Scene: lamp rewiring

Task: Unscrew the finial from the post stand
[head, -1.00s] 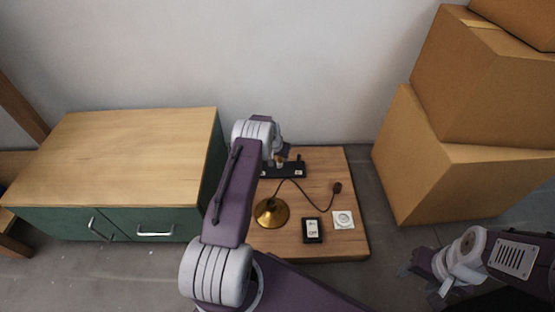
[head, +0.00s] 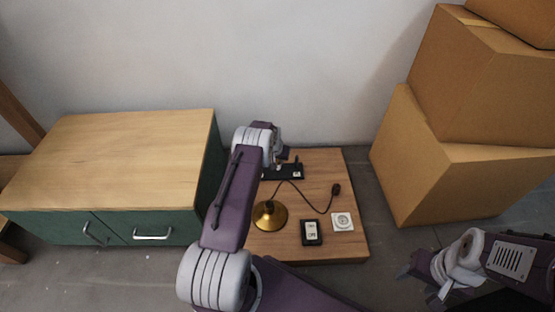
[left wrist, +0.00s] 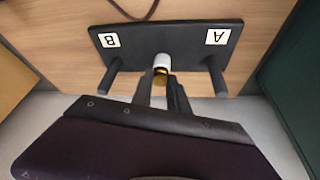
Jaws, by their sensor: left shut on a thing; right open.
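The post stand (head: 284,172) is a dark bar at the back of the low wooden board in the head view, partly hidden by my left arm. In the left wrist view the stand (left wrist: 190,48) carries labels A and B and a dark post at each end. A small brass-coloured piece, seemingly the finial (left wrist: 161,76), sits at its middle against a white part (left wrist: 162,60). My left gripper (left wrist: 160,88) is shut on the brass piece, one finger on each side. My right gripper (head: 422,282) is open and empty at the lower right, away from the board.
A brass lamp base (head: 270,216) with a dark cord and plug (head: 336,189), a dark labelled box (head: 311,233) and a white socket plate (head: 343,222) lie on the board. A green cabinet (head: 165,215) stands left, cardboard boxes (head: 455,180) right.

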